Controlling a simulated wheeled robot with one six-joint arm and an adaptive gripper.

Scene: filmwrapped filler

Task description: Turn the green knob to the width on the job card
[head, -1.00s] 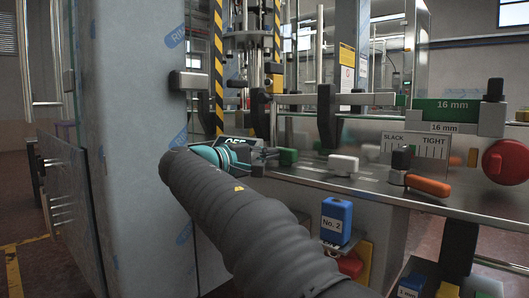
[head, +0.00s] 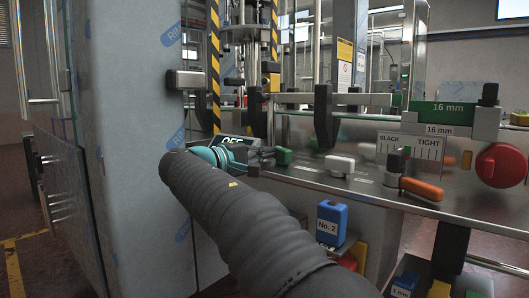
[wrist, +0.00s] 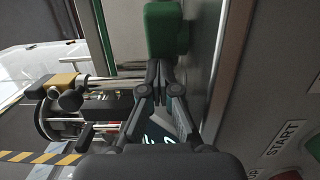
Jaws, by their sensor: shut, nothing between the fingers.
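The green knob (head: 284,156) sits on the metal ledge in the head view. It also shows as a green block at the top middle of the wrist view (wrist: 166,30). My gripper (head: 268,153) is just left of the knob, with its tips pointing at it. In the wrist view my gripper (wrist: 162,70) has its fingertips together at the knob's near edge, with nothing between them. I cannot tell whether they touch the knob. A green plate (head: 445,112) reads "16 mm", with a smaller "16 mm" label below it. I cannot make out a job card.
A SLACK–TIGHT scale (head: 410,146) is behind. A blue "No. 2" block (head: 333,222) is below.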

